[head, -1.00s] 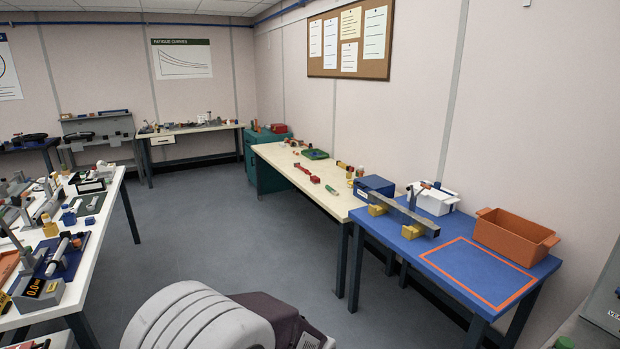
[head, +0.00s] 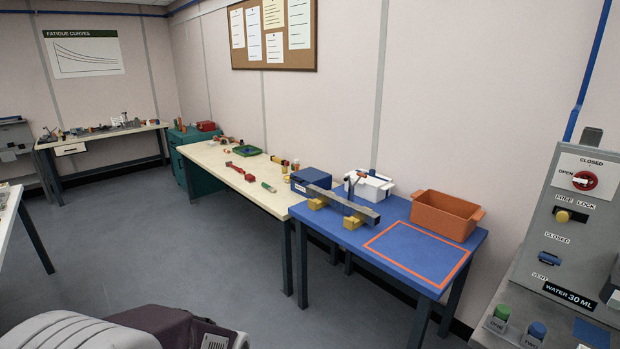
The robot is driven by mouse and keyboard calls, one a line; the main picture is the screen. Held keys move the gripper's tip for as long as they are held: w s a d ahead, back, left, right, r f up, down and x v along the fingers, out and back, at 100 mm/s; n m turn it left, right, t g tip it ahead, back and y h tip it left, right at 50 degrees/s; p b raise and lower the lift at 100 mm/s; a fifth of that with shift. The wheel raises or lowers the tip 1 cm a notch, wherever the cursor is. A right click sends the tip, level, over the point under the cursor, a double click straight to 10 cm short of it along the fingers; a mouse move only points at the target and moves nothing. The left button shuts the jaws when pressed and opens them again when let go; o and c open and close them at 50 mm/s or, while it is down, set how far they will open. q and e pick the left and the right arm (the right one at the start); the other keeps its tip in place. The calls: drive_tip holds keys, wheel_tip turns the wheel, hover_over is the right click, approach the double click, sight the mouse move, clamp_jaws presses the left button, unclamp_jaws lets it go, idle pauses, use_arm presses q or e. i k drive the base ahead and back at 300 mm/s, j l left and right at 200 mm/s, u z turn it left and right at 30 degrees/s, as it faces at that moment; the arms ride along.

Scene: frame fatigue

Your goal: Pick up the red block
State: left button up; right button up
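Several small red pieces lie on the cream table, too small to tell which is the red block. A long red piece (head: 239,171) lies near the middle of that table. A larger red box-like thing (head: 207,126) sits on the teal cabinet at the back. Neither of my grippers is in view.
The cream table (head: 215,164) runs along the wall to a blue table (head: 402,252). That one bears an orange bin (head: 445,217), a grey bar (head: 343,205) and an orange outline. A grey panel (head: 575,225) stands at right. Open floor (head: 160,245) lies left.

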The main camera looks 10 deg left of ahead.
sight(249, 177)
drive_tip(key=i+j+u, duration=0.75)
drive_tip(key=i+u, duration=0.2)
drive_tip(key=i+j+u, duration=0.1)
drive_tip(key=i+u, duration=0.5)
drive_tip(key=i, duration=2.25)
drive_tip(key=i+z, duration=0.2)
drive_tip(key=i, duration=0.3)
drive_tip(key=i+z, duration=0.25)
drive_tip(key=i, duration=0.2)
drive_tip(key=i+j+z, duration=0.2)
drive_tip(key=i, duration=0.3)
drive_tip(key=i+j+z, duration=0.2)
drive_tip(key=i, duration=0.25)
drive_tip(key=i+z, duration=0.35)
drive_tip(key=z, duration=0.15)
drive_tip(key=i+j+z, duration=0.25)
drive_tip(key=z, duration=0.25)
drive_tip(key=i+j+z, duration=0.6)
drive_tip(key=j+z, duration=0.15)
drive_tip(key=z, duration=0.2)
drive_tip(key=l+z, duration=0.1)
drive_tip(key=z, duration=0.95)
drive_tip(key=i+j+u, duration=0.2)
drive_tip(key=u, duration=0.2)
drive_tip(key=i+j+u, duration=0.2)
drive_tip(key=u, duration=0.25)
drive_tip(key=i+j, duration=0.05)
drive_tip(key=j, duration=0.1)
